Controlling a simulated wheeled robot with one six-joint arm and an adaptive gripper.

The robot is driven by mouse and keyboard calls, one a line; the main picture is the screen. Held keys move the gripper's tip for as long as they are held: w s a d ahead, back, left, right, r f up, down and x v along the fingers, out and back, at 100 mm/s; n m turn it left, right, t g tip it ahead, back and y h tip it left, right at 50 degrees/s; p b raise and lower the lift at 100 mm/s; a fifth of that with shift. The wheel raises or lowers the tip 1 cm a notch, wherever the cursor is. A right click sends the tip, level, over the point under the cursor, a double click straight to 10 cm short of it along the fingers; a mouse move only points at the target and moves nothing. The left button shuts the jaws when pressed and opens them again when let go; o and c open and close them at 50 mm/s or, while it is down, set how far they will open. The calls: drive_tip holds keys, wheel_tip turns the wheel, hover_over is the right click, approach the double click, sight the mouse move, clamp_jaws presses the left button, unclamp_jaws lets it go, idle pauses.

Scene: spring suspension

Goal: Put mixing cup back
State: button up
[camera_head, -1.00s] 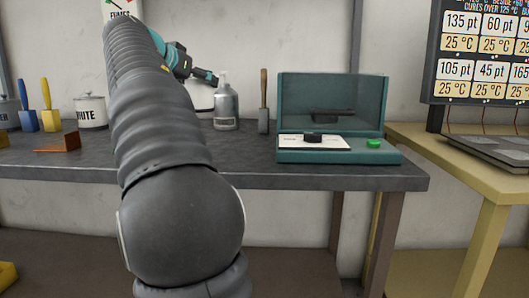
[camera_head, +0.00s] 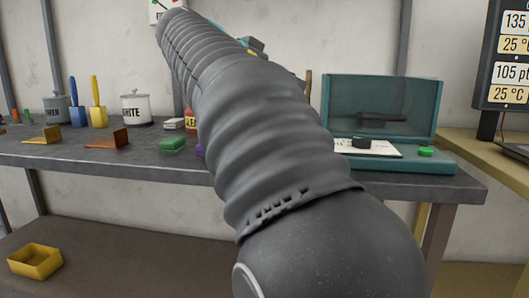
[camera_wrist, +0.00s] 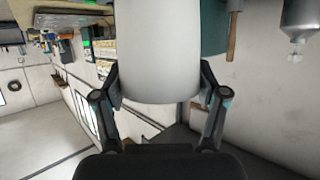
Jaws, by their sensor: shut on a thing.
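In the wrist view my gripper (camera_wrist: 160,95) is shut on a white, smooth, round-walled mixing cup (camera_wrist: 160,50). One finger lies against each side of the cup. The cup's upper end runs out of the picture and its inside is hidden. In the head view my arm hides the cup and nearly all of the gripper.
A dark workbench (camera_head: 60,155) carries a white pot marked WHITE (camera_head: 136,108), scrapers, blue and yellow brushes and a green block (camera_head: 172,145). A teal open-lidded box (camera_head: 380,105) stands at its right. A yellow tray (camera_head: 35,261) lies below on the left.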

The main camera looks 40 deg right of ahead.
drive_tip(key=shift+w+a+f, duration=0.1)
drive_tip(key=shift+f, duration=0.05)
drive_tip(key=shift+w+d+f+p, duration=0.1)
drive_tip(key=shift+w+d+f, duration=0.5)
drive_tip(key=shift+w+f, duration=1.15)
drive_tip(key=shift+w+d+f+p, duration=0.1)
drive_tip(key=shift+w+d+f, duration=0.55)
drive_tip(key=shift+w+f, duration=1.1)
drive_tip(key=shift+w+d+f+p, duration=0.1)
drive_tip(key=shift+w+d+f, duration=0.5)
drive_tip(key=shift+w+f, duration=1.15)
drive_tip(key=shift+s+f, duration=0.1)
drive_tip(key=shift+f, duration=0.2)
drive_tip(key=o, duration=1.5)
drive_tip(key=shift+c, duration=0.2)
drive_tip(key=shift+r, duration=0.15)
drive_tip(key=shift+a+r, duration=0.1)
drive_tip(key=shift+r, duration=0.05)
drive_tip(key=v, duration=1.1)
drive_tip(key=shift+a, duration=0.4)
